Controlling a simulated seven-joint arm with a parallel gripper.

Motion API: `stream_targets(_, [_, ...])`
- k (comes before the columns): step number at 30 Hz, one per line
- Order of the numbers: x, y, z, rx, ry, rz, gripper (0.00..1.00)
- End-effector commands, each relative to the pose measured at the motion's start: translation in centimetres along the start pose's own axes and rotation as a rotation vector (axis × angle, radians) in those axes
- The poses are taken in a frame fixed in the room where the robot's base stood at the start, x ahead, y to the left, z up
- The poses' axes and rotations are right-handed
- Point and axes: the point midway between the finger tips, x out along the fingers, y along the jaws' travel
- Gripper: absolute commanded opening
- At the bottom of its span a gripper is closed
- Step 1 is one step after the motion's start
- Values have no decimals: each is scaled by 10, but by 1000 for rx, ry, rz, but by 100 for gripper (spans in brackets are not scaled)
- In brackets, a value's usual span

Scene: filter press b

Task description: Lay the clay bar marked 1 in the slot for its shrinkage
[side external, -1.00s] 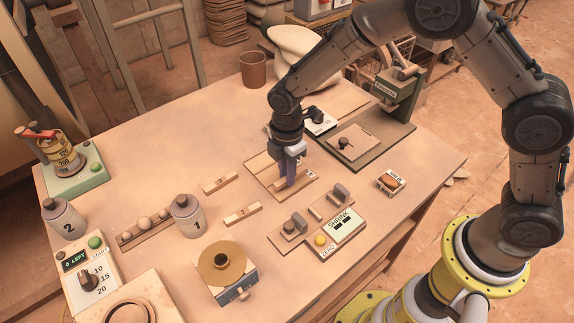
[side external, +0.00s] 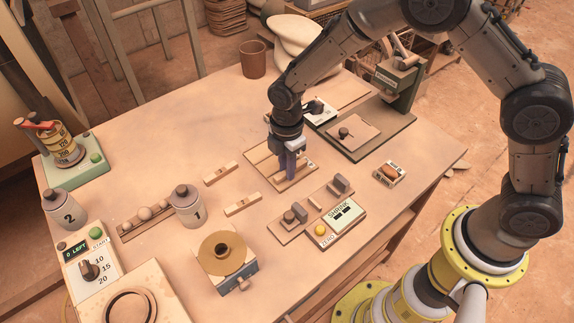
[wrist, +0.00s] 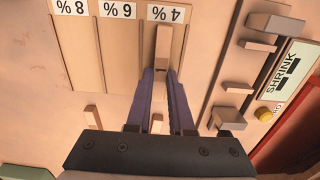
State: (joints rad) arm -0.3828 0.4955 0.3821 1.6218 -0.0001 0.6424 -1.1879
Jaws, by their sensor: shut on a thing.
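My gripper (side external: 288,177) is shut on a clay bar, and its blue fingers also show in the wrist view (wrist: 161,78). The pale, narrow clay bar (wrist: 163,48) lies lengthwise along the 4 % lane of the slot board (wrist: 120,50). I cannot tell whether it rests on the lane floor or is just above it. No number can be read on it. The slot board (side external: 262,163) has lanes labelled 8 %, 6 % and 4 %. In the side view my fingers hide most of the bar.
Two other bars (side external: 221,173) (side external: 243,205) lie on the table left of the board. The SHRINK gauge (side external: 342,215) stands close in front. A dark-edged press base (side external: 365,135) is behind to the right. A jar marked 1 (side external: 187,207) stands left.

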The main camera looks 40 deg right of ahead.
Motion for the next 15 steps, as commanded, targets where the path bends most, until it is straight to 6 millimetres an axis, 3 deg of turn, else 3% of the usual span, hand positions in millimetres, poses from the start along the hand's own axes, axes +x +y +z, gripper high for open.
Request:
stream_targets(6, [2,0,0,0,0,0,0])
stream_targets(7, [2,0,0,0,0,0,22])
stream_targets(9, [2,0,0,0,0,0,34])
stream_targets(12, [2,0,0,0,0,0,52])
stream_targets(15, [2,0,0,0,0,0,55])
